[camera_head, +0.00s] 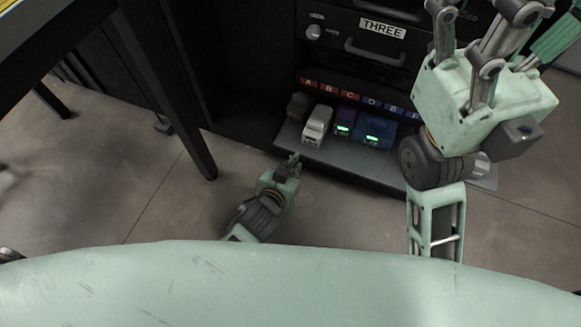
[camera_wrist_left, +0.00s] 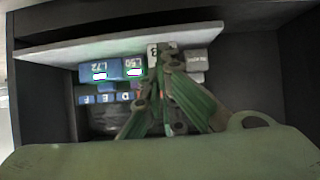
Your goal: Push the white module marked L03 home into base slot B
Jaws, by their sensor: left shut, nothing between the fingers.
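The white module (camera_head: 317,125) sits in the row of modules under the red label B (camera_head: 325,89). Its front stands further out toward the shelf edge than its neighbours. In the left wrist view the white module (camera_wrist_left: 153,52) is partly hidden behind my fingers, and only part of its marking shows. My left gripper (camera_head: 294,159) is shut and empty, just in front of the shelf edge near the white module's front. In the left wrist view the closed fingertips (camera_wrist_left: 167,53) overlap the module; I cannot tell whether they touch it. My right gripper is not in view.
A dark module (camera_head: 297,106) sits left of the white one. A purple module (camera_head: 344,124) and a blue module (camera_head: 374,133), both with green lights, sit to its right. The grey shelf (camera_head: 335,156) has bare room in front. A table leg (camera_head: 188,130) stands at left.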

